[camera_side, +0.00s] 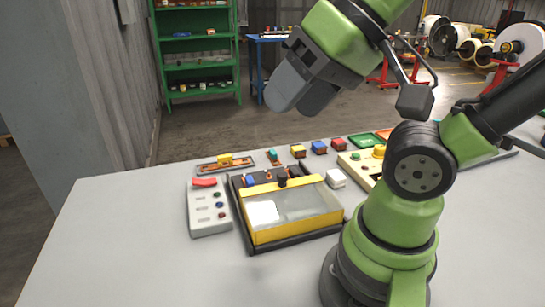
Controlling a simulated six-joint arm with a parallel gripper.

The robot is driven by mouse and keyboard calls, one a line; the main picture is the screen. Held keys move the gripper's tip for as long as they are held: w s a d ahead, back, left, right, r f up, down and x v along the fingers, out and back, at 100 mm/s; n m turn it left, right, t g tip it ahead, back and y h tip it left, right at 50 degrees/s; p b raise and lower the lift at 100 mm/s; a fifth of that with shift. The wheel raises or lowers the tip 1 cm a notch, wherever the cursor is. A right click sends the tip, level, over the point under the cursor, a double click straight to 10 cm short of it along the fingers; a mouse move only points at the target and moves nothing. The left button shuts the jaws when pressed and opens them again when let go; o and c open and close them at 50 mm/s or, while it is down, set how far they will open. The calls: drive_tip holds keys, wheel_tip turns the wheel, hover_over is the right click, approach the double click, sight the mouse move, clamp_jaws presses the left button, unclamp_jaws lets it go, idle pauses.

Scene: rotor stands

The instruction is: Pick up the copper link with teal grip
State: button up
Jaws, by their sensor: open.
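The small link with a teal grip (273,156) stands near the back edge of the table, behind the yellow-framed box. Its copper part is too small to make out well. My gripper (298,104) is above and behind it to the right in the picture, high over the table, with its fingers pointing down and left. It is open, and I see nothing between the fingers. The gap between the fingers is mostly hidden by the near finger.
A yellow-framed box with a clear top (292,222) fills the table's middle. A button panel (208,207) is at its left. A yellow-gripped piece (226,160) lies left of the teal one; yellow (298,151), blue (319,147) and red (339,144) blocks stand to the right. The table's left front is clear.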

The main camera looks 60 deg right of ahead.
drive_tip(key=w+d+m+h, duration=0.1)
drive_tip(key=w+d+h, duration=0.1)
drive_tip(key=w+d, duration=0.6)
drive_tip(key=m+g+h, duration=0.2)
drive_tip(key=g+h, duration=0.1)
hover_over(273, 151)
drive_tip(key=s, duration=0.3)
drive_tip(key=f, duration=1.6)
drive_tip(key=a+f, duration=0.1)
drive_tip(key=f, duration=0.8)
drive_tip(key=shift+w, duration=0.15)
drive_tip(key=shift+a+x, duration=0.15)
drive_tip(key=shift+x, duration=1.3)
drive_tip(key=shift+a+x, duration=0.2)
drive_tip(key=shift+x, duration=1.25)
drive_tip(key=shift+w, duration=0.15)
drive_tip(key=shift+c, duration=0.3)
